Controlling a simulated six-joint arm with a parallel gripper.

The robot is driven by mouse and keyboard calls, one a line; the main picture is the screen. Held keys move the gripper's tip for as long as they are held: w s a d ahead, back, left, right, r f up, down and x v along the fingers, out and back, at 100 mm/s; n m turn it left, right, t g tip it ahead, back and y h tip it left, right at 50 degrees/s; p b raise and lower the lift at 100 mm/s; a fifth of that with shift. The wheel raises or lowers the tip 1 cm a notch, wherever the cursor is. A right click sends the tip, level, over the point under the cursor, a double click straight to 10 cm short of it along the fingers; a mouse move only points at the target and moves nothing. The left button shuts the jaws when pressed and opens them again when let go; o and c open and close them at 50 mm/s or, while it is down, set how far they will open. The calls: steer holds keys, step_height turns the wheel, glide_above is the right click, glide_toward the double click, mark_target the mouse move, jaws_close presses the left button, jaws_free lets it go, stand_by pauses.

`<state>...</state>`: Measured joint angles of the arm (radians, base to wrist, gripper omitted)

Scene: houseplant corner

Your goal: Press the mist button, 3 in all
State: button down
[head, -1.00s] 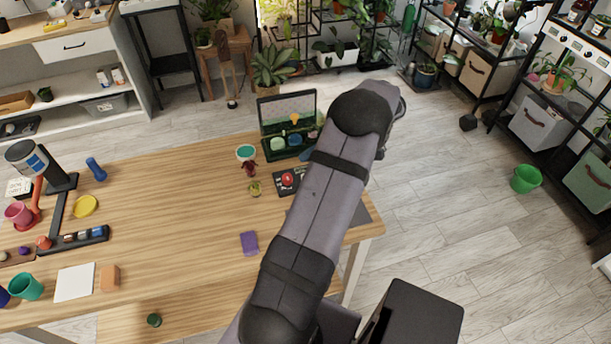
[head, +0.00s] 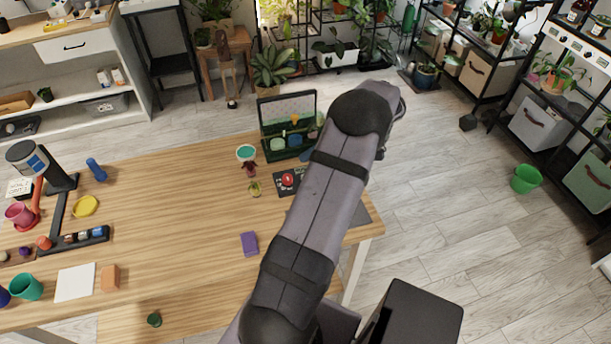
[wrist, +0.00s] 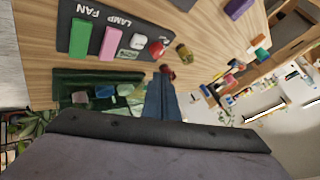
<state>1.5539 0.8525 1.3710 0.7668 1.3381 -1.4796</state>
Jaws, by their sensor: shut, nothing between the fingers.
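A dark control panel (wrist: 97,22) lies on the wooden table, with the words FAN and LAMP readable in the wrist view. The button also shows in the head view (head: 288,180), where my arm covers part of the panel. My gripper (wrist: 163,75) is shut and empty, its fingertips beside the panel near the red button in the picture. Whether it touches anything cannot be told.
A dark green open case (wrist: 65,88) with small items stands beside the panel. A small olive object (head: 255,188), a teal-topped cup (head: 246,153) and a purple block (head: 249,243) are on the table nearby. The table's middle is largely clear.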

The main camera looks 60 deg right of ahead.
steer(key=shift+r+p, duration=1.95)
steer(key=shift+p, duration=1.5)
steer(key=shift+f, duration=0.25)
step_height(320, 180, down, 8)
steer(key=b, duration=0.4)
steer(key=shift+r, duration=0.25)
steer(key=shift+f+b, duration=0.45)
steer(key=shift+f, duration=0.1)
steer(key=shift+f+b, duration=0.9)
steer(key=shift+b, duration=0.3)
steer(key=shift+r, duration=0.15)
steer(key=shift+r+p, duration=0.4)
steer(key=shift+r, duration=0.4)
steer(key=shift+r, duration=0.1)
steer(key=shift+r+p, duration=1.1)
steer(key=shift+r, duration=1.3)
